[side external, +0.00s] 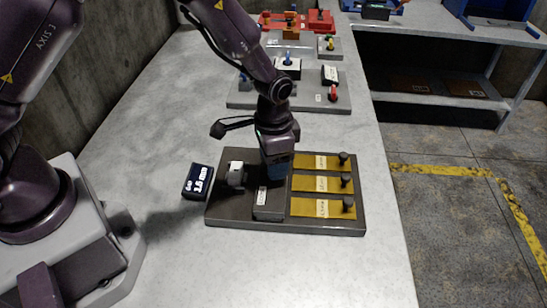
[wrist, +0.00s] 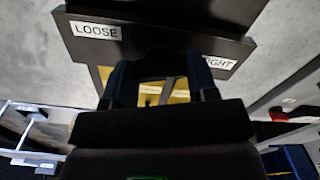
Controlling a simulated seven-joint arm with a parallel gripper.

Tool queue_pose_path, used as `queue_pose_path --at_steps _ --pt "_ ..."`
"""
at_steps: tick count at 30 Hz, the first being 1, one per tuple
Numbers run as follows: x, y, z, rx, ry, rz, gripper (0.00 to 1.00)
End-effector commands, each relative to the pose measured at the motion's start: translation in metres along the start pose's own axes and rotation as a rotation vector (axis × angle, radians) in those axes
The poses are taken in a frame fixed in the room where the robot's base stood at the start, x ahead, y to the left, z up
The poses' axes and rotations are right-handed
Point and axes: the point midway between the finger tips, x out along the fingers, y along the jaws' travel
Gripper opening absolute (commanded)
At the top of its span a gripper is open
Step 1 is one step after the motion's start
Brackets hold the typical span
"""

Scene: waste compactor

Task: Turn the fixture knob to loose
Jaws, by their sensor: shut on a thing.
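My gripper (side external: 277,172) points down at the dark fixture block (side external: 269,209) on a dark base plate (side external: 230,216). It is shut on the fixture knob, which the fingers mostly hide in both views. In the wrist view, the two fingers of my gripper (wrist: 160,72) stand apart by the knob's width. A white "LOOSE" label (wrist: 95,30) shows to the left of the fingers and a partly covered "TIGHT" label (wrist: 219,63) to the right. The knob's pointing direction cannot be made out.
Yellow plates (side external: 315,207) with black knobs (side external: 348,203) lie right of the fixture. A grey-white part (side external: 236,175) stands left of the block. A dark labelled box (side external: 198,181) lies beside the base plate. More fixtures (side external: 300,92) stand farther back; the front bench is clear.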

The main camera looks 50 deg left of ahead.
Motion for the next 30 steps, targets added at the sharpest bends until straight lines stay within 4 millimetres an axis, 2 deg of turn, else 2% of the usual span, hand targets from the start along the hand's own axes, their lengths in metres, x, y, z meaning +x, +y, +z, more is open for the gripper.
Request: queue_pose_path --at_steps 30 --pt "-0.0001 0.0007 0.0011 -0.948 -0.005 0.0 0.29"
